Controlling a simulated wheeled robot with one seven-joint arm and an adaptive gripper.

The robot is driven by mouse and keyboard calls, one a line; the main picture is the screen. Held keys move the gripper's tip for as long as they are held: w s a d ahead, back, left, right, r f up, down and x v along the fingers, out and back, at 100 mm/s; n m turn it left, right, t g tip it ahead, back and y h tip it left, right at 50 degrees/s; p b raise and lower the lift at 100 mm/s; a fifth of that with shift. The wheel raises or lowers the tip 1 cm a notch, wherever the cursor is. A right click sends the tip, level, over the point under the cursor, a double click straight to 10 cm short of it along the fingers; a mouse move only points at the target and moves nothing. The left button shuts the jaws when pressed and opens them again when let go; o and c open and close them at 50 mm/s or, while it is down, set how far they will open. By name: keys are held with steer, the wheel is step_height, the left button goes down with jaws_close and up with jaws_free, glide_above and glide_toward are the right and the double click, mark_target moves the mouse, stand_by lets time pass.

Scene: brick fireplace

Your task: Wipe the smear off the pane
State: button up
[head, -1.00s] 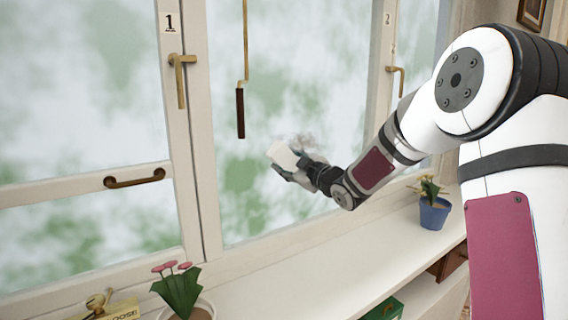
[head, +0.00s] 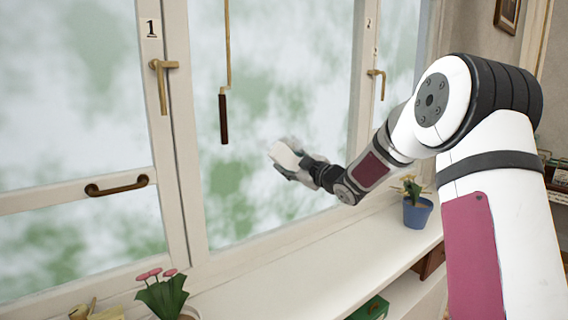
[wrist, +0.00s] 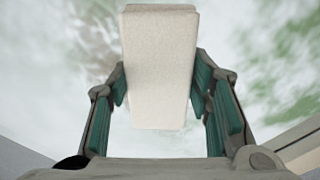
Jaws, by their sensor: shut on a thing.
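My gripper (wrist: 158,90) is shut on a pale block-shaped wiping pad (wrist: 160,60), its green-lined fingers on both sides of it. In the head view the pad (head: 285,155) is at the middle window pane (head: 290,70), low and right of the hanging cord. I cannot tell whether it touches the glass. A faint greyish smear (head: 293,141) shows just above the pad; the pad and gripper hide part of that area. In the wrist view faint brownish marks show on the glass around the pad, hard to tell from the blurred background.
A cord with a dark handle (head: 223,118) hangs left of the pad. Brass handles (head: 161,85) and a rail handle (head: 117,186) stick out from the frames. A blue flowerpot (head: 417,213) and a pink-flowered plant (head: 163,295) stand along the white sill (head: 300,268).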

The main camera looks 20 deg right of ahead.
mark_target(282, 157)
steer(key=shift+w+d+r+p, duration=0.4)
steer(key=shift+w+d, duration=0.2)
steer(key=shift+d, duration=1.15)
steer(key=shift+w+d+r+p, duration=0.3)
steer(key=shift+w+d+p, duration=0.3)
steer(key=shift+d, duration=1.15)
steer(key=shift+w+d+r+p, duration=0.4)
steer(key=shift+w+d, duration=0.2)
steer(key=shift+d, duration=1.15)
steer(key=shift+s+a+f, duration=0.1)
steer(key=shift+s+a, duration=0.2)
steer(key=shift+a, duration=0.55)
steer(key=shift+s+a+f, duration=0.1)
steer(key=shift+s+a, duration=0.2)
steer(key=shift+a, duration=0.5)
